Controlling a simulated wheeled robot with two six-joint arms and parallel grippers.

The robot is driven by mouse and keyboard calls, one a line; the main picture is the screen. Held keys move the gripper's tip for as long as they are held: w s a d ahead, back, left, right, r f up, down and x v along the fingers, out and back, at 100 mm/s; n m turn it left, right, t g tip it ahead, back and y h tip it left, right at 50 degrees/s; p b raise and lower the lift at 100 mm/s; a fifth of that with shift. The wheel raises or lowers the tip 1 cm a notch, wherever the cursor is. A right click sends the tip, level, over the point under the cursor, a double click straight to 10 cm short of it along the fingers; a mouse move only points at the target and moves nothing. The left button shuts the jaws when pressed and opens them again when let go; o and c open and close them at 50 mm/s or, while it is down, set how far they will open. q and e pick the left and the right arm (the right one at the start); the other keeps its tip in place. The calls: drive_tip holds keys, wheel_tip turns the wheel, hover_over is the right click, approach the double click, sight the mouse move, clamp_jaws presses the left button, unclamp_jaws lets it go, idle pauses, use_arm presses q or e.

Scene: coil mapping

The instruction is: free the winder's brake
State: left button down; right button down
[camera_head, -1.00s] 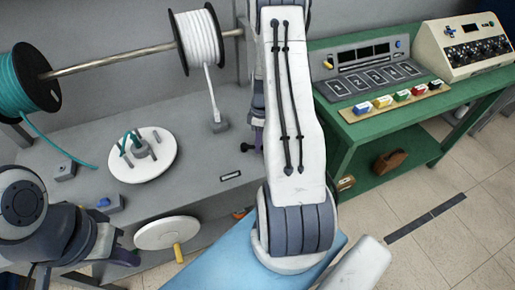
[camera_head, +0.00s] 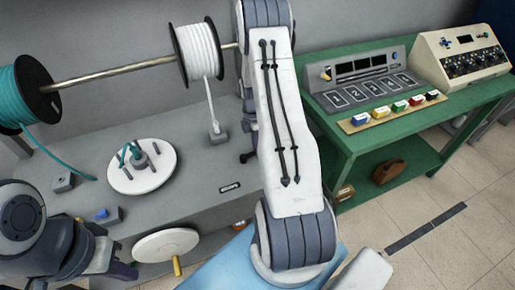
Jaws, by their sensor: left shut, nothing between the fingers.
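The winder has a white round plate (camera_head: 128,181) with pegs and teal wire on the grey bench. Its white handwheel (camera_head: 160,243) with a yellow handle (camera_head: 177,266) is on the bench front. A small grey box with a blue part (camera_head: 102,214) sits at the bench edge left of the wheel; I cannot tell if it is the brake. My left gripper (camera_head: 123,271) is shut and empty, below that box and left of the handwheel, apart from the handle. My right arm crosses the middle; a dark part beside it, likely my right gripper (camera_head: 248,156), is mostly hidden.
A teal spool (camera_head: 17,92) and a white spool (camera_head: 201,52) hang on a rod above the bench. A green table (camera_head: 368,137) at right carries a numbered panel (camera_head: 374,88), coloured blocks and a cream instrument (camera_head: 462,60). Tiled floor is open at lower right.

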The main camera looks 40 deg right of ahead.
drive_tip(key=shift+w, duration=0.15)
drive_tip(key=c, duration=0.8)
unclamp_jaws()
drive_tip(key=shift+r, duration=0.1)
wheel_tip(320, 180, up, 10)
drive_tip(key=w+b, duration=0.1)
drive_tip(key=shift+w+d, duration=0.35)
drive_tip(key=shift+w, duration=0.05)
